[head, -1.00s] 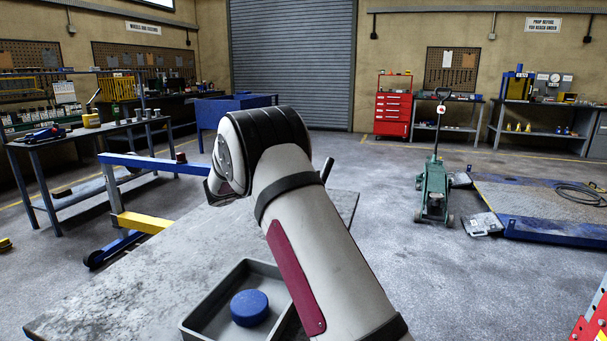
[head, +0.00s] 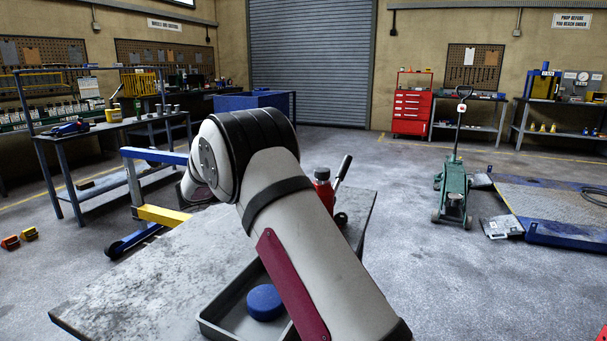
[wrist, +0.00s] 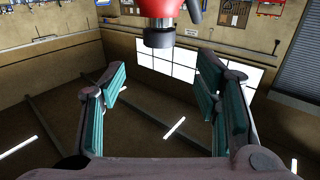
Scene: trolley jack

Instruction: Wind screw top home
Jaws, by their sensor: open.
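A red jack-like body (head: 322,185) with a dark handle stands at the far right edge of the grey worktable (head: 150,280), partly hidden behind my arm. In the wrist view, which is upside down, the red body (wrist: 172,8) shows at the top edge with a dark round screw top (wrist: 159,38). My gripper (wrist: 162,80) is open, its teal-padded fingers wide apart and nothing between them. The screw top lies beyond the fingertips, seen in the gap between them, apart from both. My gripper is hidden in the head view.
A grey tray (head: 213,326) holding a round blue object (head: 265,302) sits on the table, partly behind my arm. A blue and yellow frame (head: 163,215) stands beyond the table's left side. A green trolley jack (head: 454,192) stands on open floor to the right.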

